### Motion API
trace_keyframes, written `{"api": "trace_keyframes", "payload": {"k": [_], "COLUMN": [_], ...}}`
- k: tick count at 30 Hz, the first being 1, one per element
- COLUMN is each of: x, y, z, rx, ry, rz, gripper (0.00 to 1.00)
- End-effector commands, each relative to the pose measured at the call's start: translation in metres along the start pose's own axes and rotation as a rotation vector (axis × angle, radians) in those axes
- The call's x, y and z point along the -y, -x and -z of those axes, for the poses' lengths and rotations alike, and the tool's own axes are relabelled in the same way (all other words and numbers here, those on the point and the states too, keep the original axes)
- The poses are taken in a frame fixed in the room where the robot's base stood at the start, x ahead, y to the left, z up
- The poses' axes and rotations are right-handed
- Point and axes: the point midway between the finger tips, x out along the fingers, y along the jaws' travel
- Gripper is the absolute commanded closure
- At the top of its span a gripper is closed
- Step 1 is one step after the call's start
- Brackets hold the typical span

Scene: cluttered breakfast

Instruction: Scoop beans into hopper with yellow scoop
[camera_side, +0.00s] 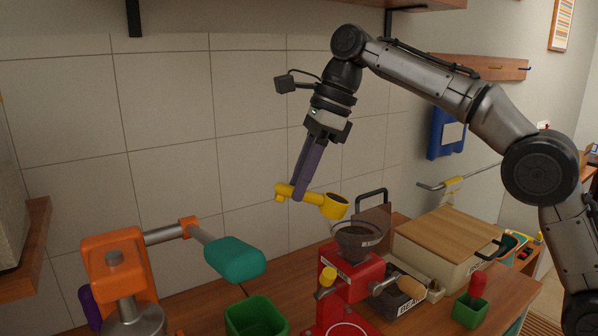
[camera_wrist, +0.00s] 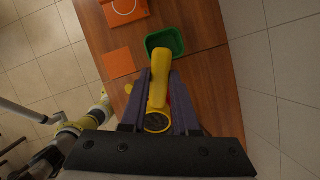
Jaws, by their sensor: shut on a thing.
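My gripper (camera_side: 299,193) is shut on the handle of the yellow scoop (camera_side: 333,206), with the handle between its purple fingers. In the wrist view my gripper (camera_wrist: 159,84) also holds the yellow scoop (camera_wrist: 158,78), and dark contents show in its round cup. In the side view the cup is tilted and hangs just above the clear hopper (camera_side: 360,243), apart from it. The hopper sits on top of the red grinder (camera_side: 352,284) and looks dark inside. Whether beans lie in the hopper is hard to tell.
A green bin (camera_side: 256,318) stands left of the grinder. An orange machine with a teal handle (camera_side: 236,257) is at the left. A tiled wall stands behind.

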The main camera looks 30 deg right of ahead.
Motion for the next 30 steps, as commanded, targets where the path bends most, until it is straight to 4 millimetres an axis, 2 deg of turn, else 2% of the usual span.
{"api": "trace_keyframes", "payload": {"k": [5, 30], "x": [-0.001, 0.0], "y": [-0.008, 0.034], "z": [0.006, 0.024], "rx": [0.03, 0.491], "ry": [-0.003, -0.005], "rz": [0.0, 0.002], "gripper": [1.0, 1.0]}}
